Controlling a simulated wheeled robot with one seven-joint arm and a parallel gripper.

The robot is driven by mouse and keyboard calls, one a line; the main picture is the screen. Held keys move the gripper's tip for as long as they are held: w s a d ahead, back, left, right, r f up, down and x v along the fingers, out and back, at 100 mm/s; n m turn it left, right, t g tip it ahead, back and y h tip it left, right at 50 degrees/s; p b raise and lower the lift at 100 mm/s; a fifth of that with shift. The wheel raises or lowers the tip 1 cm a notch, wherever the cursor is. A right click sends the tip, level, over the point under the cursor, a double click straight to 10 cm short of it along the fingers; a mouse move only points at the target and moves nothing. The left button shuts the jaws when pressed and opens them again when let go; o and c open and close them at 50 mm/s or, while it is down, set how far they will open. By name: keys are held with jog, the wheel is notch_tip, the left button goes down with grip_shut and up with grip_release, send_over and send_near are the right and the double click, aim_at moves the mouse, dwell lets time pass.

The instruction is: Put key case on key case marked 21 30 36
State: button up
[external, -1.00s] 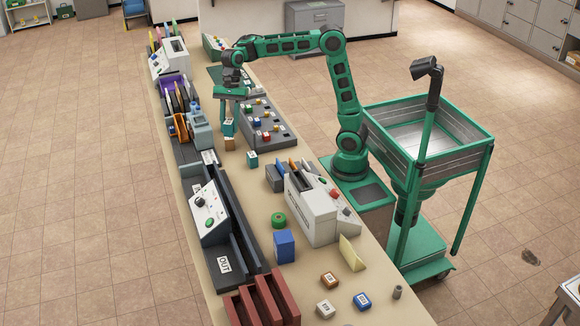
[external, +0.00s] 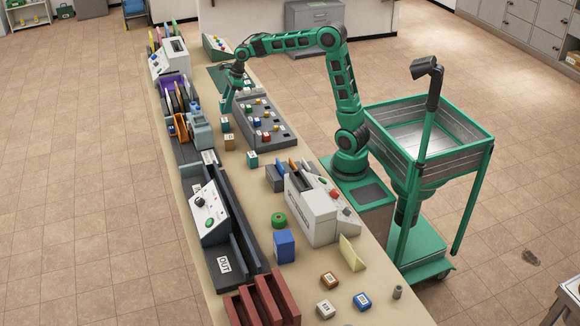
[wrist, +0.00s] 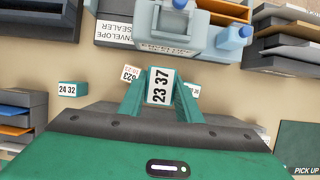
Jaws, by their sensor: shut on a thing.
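My gripper (wrist: 160,105) is shut on a small key case (wrist: 160,86) with a white label reading 23 37, held between its two fingers. In the external view my gripper (external: 228,106) is over the left half of the counter, and the held case is hard to make out. Another white-labelled case (wrist: 193,88) shows partly behind the right finger; its label is mostly hidden, so I cannot tell if it reads 21 30 36. A teal case (external: 226,124) stands on the counter just below my gripper.
A brown case (external: 229,142) and a teal case marked 24 32 (wrist: 72,88) stand nearby on the counter. A grey panel with coloured pieces (external: 265,122) lies to the right. The envelope sealer (wrist: 160,28) stands close on the other side.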

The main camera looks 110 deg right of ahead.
jog(key=d+f, duration=0.2)
jog(key=d, duration=0.1)
jog(key=d+f, duration=0.1)
jog(key=d, duration=0.2)
jog(key=d+f, duration=0.2)
jog(key=d, duration=0.1)
jog(key=shift+s+f, duration=0.25)
jog(key=shift+f, duration=0.05)
jog(key=shift+d+f, duration=0.1)
jog(key=shift+f, duration=1.85)
jog(key=shift+f, duration=0.15)
jog(key=o, duration=1)
jog(key=shift+o, duration=0.5)
